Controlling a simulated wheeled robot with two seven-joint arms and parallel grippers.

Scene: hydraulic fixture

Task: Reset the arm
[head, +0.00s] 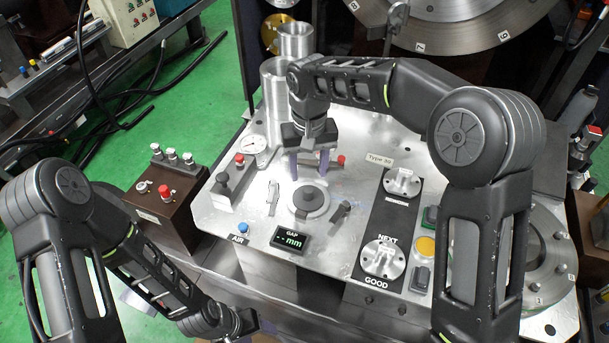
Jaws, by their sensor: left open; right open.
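My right gripper (309,165) hangs fingers-down over the metal fixture plate (225,208), above and behind the round centre seat (309,202). Its two fingers are apart, with nothing seen between them. My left gripper (243,325) is low in the picture, in front of the fixture and near the bottom edge. It is open, though its fingers are hard to make out. A small display (291,238) marked GAP shows "- mm". On the right, a black panel (388,216) carries a metal round part near "Type 30" (402,182) and another near NEXT and GOOD (383,257).
Metal cylinders (274,90) and a pressure gauge (254,145) stand at the back left of the plate. A brown switch box (170,205) sits to the left. Yellow button (425,246) and metal ring (535,265) are at right.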

